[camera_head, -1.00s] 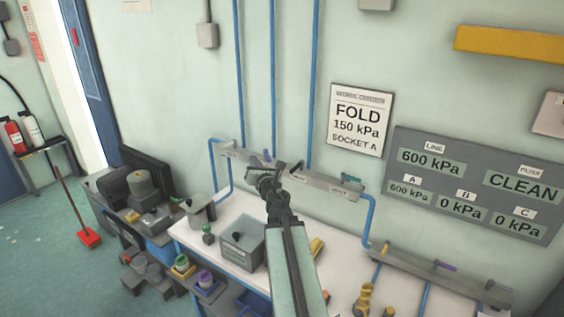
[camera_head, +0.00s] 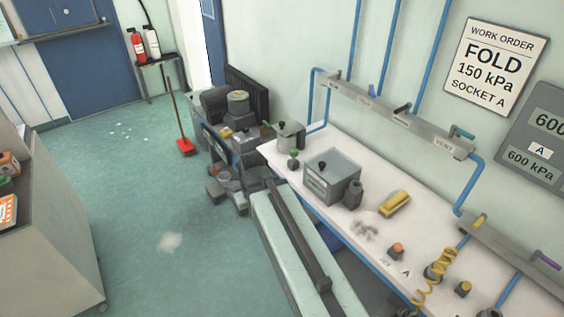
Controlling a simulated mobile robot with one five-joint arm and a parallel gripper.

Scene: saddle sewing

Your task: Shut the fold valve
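A grey valve rail (camera_head: 430,133) runs along the wall above the white bench, with blue pipes dropping into it. The other labels are too small to read, so I cannot tell which handle is the fold valve. My gripper does not show.
The white bench (camera_head: 345,225) carries a grey box (camera_head: 332,176), a dark bottle (camera_head: 353,194), a yellow block (camera_head: 394,204) and a coiled yellow hose (camera_head: 432,291). A lower rail (camera_head: 515,257) is at right. A work order sign (camera_head: 495,65) reads FOLD 150 kPa, SOCKET A. Green floor at left is open.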

